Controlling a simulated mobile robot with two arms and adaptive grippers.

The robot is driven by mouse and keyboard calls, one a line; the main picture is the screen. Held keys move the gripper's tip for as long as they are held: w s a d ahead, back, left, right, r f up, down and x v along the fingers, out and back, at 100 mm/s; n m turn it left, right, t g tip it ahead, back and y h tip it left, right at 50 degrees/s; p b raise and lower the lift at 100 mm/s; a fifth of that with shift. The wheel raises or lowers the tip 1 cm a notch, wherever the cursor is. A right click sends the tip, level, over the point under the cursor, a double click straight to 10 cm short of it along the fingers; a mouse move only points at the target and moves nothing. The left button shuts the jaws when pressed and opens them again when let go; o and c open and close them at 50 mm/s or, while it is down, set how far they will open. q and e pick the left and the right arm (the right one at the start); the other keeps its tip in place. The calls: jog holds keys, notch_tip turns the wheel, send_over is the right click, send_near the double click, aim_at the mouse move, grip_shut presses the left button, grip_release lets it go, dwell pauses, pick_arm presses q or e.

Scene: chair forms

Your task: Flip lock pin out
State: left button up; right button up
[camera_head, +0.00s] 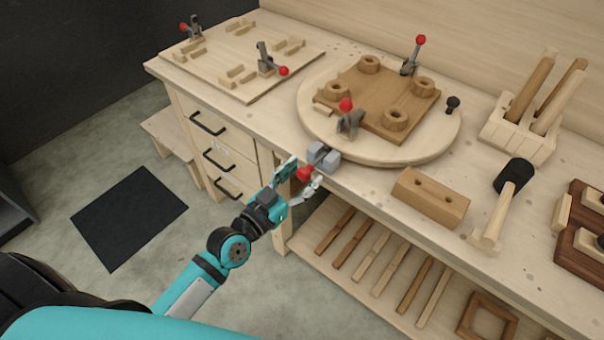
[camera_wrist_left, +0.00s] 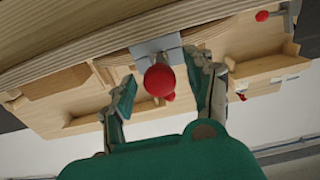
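The lock pin is a grey block (camera_head: 323,157) with a red knob (camera_head: 305,174), at the front edge of the bench beside the round turntable (camera_head: 440,146). In the left wrist view the red knob (camera_wrist_left: 159,80) points toward the camera, in front of its grey mount (camera_wrist_left: 154,47). My left gripper (camera_head: 301,179) is open at the bench edge. In the wrist view its fingers (camera_wrist_left: 163,97) stand on either side of the knob with a gap on both sides. My right gripper is out of view.
A brown board (camera_head: 388,96) with several round cups and red-tipped clamps lies on the turntable. A wooden block (camera_head: 430,197) and a mallet (camera_head: 503,200) lie to its right. A fixture board (camera_head: 245,60) is at left.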

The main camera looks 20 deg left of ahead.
pick_arm(q)
jog(key=shift+w, duration=0.15)
jog(key=v, duration=1.2)
jog(key=shift+f, duration=0.1)
jog(key=s+a+f+g+y, duration=0.2)
jog(key=f, duration=0.9)
jog(key=s+a+f+n+g+y, duration=0.1)
jog(key=s+a+f+g, duration=0.15)
jog(key=f, duration=0.85)
jog(key=s+a+f+g+y, duration=0.2)
jog(key=f+g, duration=0.1)
jog(key=f, duration=0.9)
jog(key=s+d+f+g, duration=0.1)
jog(key=s+f+g, duration=0.3)
jog(key=s+f, duration=0.5)
jog(key=s+d+f+g+y, duration=0.1)
jog(key=s+f+g, duration=0.3)
jog(key=s+f, duration=0.5)
jog(key=s, duration=0.5)
jog(key=shift+s+d+f, duration=0.2)
jog(key=shift+d+f, duration=0.05)
jog(key=shift+d, duration=0.15)
jog(key=shift+n+g, duration=0.25)
jog(key=shift+n, duration=0.05)
